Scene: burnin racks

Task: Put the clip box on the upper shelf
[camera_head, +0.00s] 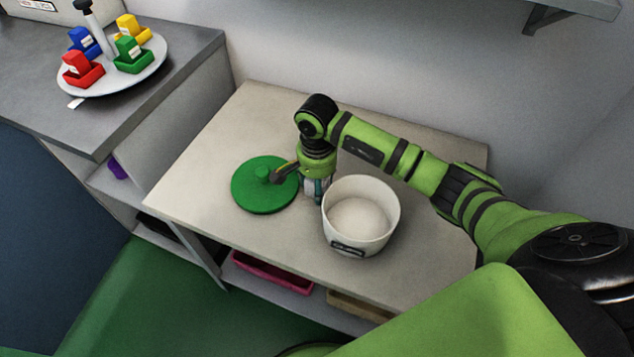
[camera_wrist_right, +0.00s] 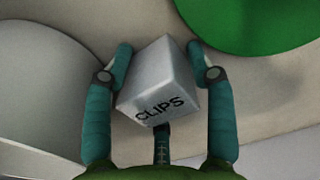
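The clip box (camera_wrist_right: 160,80) is a small pale grey block with "CLIPS" in black on one face. In the right wrist view it sits between the two teal fingers of my right gripper (camera_wrist_right: 160,58), turned a little relative to them. The fingers lie close along both its sides; I cannot tell whether they press on it. In the head view my right gripper (camera_head: 312,192) points down at the table, between the green lid and the white tub, and mostly hides the box. The upper shelf is not clearly identifiable; a grey wall shelf (camera_head: 575,8) shows at the top right. My left gripper is not in view.
The green round lid (camera_head: 262,197) lies left of my right gripper on the table (camera_head: 210,165). The white tub (camera_head: 362,245) stands close at its right. A grey counter (camera_head: 45,90) bears a round tray with coloured bins. Pink and tan trays sit below the table.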

